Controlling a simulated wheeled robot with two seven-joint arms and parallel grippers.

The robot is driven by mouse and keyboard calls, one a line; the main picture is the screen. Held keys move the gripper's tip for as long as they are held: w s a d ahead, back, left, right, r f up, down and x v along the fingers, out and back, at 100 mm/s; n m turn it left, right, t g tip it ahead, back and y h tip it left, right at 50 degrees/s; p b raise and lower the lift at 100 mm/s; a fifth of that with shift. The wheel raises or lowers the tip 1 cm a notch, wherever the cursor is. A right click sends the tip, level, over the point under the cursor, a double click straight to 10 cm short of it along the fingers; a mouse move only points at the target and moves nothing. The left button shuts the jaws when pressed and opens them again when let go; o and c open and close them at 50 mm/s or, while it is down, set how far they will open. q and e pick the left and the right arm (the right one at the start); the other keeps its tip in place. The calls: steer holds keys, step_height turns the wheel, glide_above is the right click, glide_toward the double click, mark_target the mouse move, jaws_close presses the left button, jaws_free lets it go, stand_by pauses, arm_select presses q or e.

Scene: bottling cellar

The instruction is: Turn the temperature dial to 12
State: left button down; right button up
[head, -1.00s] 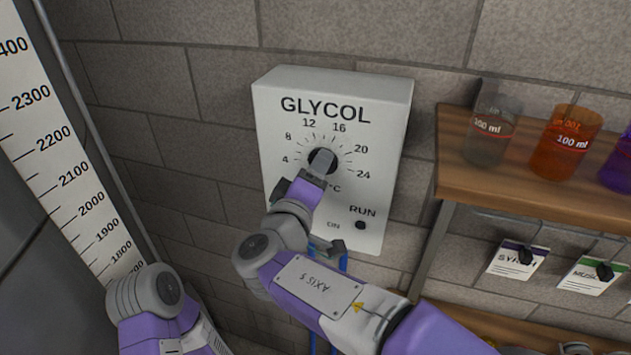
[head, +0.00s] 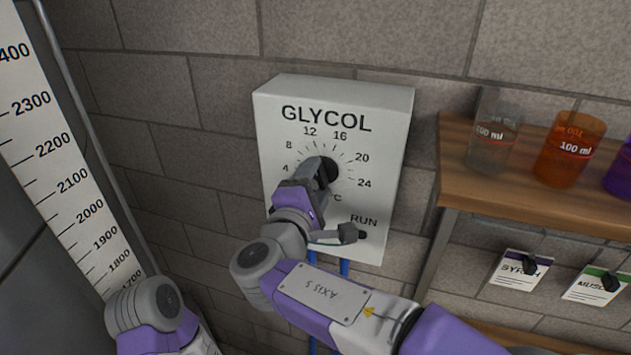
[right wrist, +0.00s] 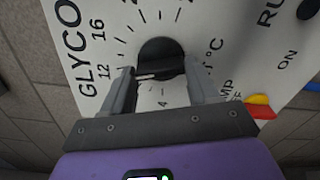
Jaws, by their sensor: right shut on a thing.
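The black temperature dial (head: 329,170) sits on the front of the white GLYCOL box (head: 380,135) on the wall, ringed by tick marks and numbers from 4 to 24. My right gripper (head: 322,168) is shut on the dial, reaching it from below and left in the head view. In the right wrist view the gripper's (right wrist: 161,84) two grey fingers flank the black dial (right wrist: 160,55). A thin pale line shows on the dial between the fingers; I cannot tell which number it marks. My left gripper is out of view.
A black knob (head: 361,235) sits below RUN, close to my right wrist. A red and yellow part (right wrist: 258,107) shows low on the panel. A wooden shelf (head: 560,203) with beakers stands at right; a scaled panel (head: 50,150) is at left.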

stand_by(0.3)
steer(key=o, duration=1.1)
steer(key=shift+c, duration=0.2)
steer(key=b+v, duration=0.1)
steer(key=v, duration=0.6)
steer(key=shift+s, duration=0.3)
